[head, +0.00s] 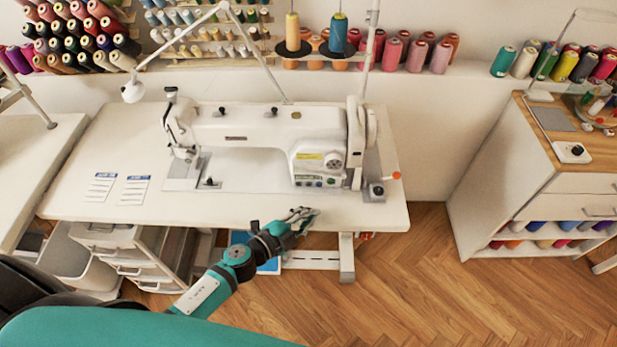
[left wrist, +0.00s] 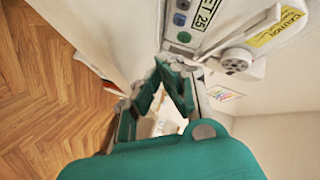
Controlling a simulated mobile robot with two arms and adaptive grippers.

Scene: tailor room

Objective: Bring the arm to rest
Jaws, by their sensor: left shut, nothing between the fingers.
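My left arm comes in from the lower left in the head view. My left gripper (head: 302,216) hangs in front of the sewing table's (head: 240,206) front edge, right of the middle, and is apart from the sewing machine. In the left wrist view my left gripper (left wrist: 170,75) has its teal fingers closed together at the tips, with nothing held. The white sewing machine (head: 250,132) stands on the table and also shows at the top of the left wrist view (left wrist: 215,22). My right gripper is in neither view.
Two paper slips (head: 118,188) lie on the table's left side. Drawers (head: 120,255) stand below it. A wooden-topped cabinet (head: 548,190) stands at the right. Thread spools (head: 405,50) line the back ledge. The wood floor (head: 420,285) at the lower right is clear.

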